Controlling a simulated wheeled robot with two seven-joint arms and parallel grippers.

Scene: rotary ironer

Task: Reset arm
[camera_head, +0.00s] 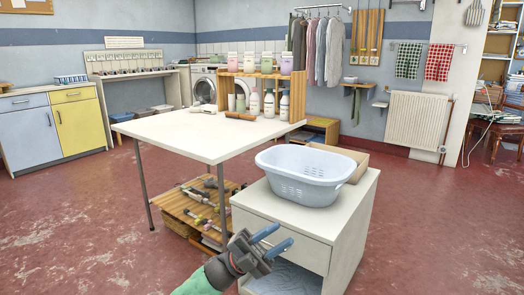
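My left gripper (284,235) shows at the bottom centre of the head view, on a dark wrist with a green arm section behind it. Its two blue fingers are parallel with a gap between them. It looks open, and I see nothing held. It appears in front of the white cabinet (352,232), overlapping the cabinet's front in the picture. I cannot tell how far apart they are. My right arm and gripper are out of view.
A pale blue laundry basket (305,185) stands on the cabinet. Left of it is a white table (185,135) with a brush and several bottles at the back. A wooden shelf with tools (195,207) sits beneath. Red floor (440,230) is clear at the right and left.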

